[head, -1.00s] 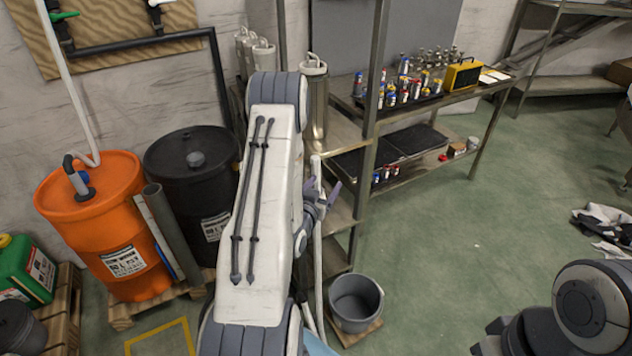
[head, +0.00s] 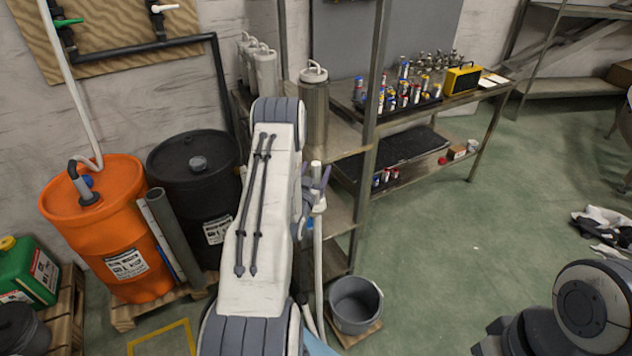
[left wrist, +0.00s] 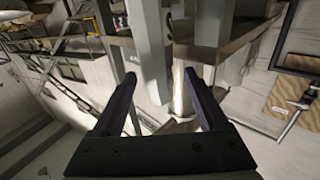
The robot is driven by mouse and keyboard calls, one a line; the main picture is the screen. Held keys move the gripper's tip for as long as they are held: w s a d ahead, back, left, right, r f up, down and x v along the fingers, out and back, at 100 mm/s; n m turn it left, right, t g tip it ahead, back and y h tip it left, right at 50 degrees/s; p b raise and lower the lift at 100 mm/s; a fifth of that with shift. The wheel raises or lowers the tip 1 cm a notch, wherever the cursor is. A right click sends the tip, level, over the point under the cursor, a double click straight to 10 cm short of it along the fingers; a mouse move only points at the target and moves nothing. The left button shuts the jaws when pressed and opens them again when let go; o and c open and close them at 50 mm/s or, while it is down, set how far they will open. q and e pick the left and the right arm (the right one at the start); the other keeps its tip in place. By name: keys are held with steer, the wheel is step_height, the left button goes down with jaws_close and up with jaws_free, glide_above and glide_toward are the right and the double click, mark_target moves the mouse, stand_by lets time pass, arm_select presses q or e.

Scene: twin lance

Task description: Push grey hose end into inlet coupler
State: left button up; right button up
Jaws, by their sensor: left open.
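A pale grey hose (head: 318,255) rises almost upright beside my left forearm in the head view. Its upper end (head: 316,167) shows at the height of my left gripper (head: 316,182). The purple-grey fingers are open and lie close to the hose end; I cannot tell whether they touch it. In the left wrist view the open fingers (left wrist: 160,95) are spread, with no hose clearly seen gripped between them. I cannot clearly make out the inlet coupler. My right gripper is out of view; part of my right arm shows at the lower right.
A shelf rack (head: 372,130) with a metal canister (head: 314,115) stands just beyond the gripper. An orange drum (head: 95,235) and a black drum (head: 185,170) stand at left. The green floor at right is mostly clear.

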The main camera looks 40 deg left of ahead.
arm_select(q)
steer(key=shift+w+a, duration=0.1)
steer(key=shift+w, duration=0.25)
jaws_close()
stand_by(1.2)
